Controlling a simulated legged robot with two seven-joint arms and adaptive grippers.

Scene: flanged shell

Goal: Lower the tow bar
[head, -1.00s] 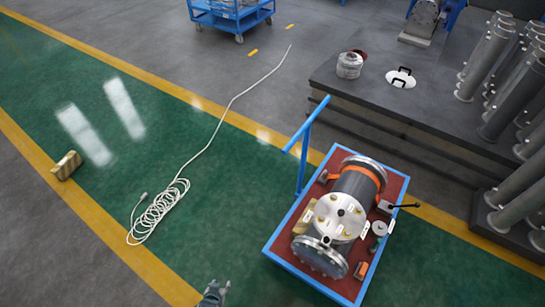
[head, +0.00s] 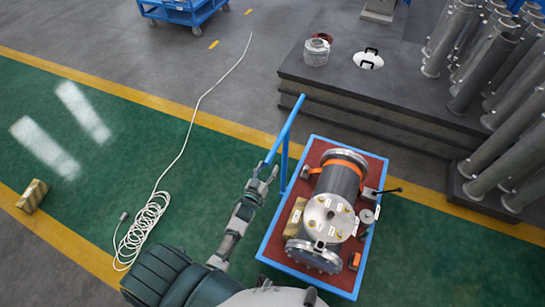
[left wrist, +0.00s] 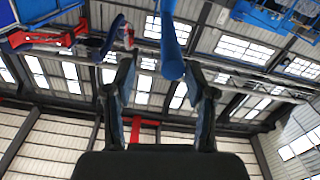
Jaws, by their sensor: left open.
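The blue tow bar (head: 284,131) stands raised at the left side of the blue-framed cart (head: 311,140), its crossbar sloping from lower left to upper right above a post. My left gripper (head: 266,171) is at the lower left end of the crossbar in the head view. In the left wrist view the open fingers (left wrist: 159,66) point up, and the bar's rounded blue end (left wrist: 171,62) appears between their tips. I cannot tell whether they touch it. The gripper is not closed on the bar. My right gripper is not in view.
The cart carries a grey flanged shell (head: 340,190) with an orange band. A dark platform (head: 335,88) with upright pipes stands behind and right. A coiled white cable (head: 145,228) and a yellowish block (head: 32,195) lie on the left floor.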

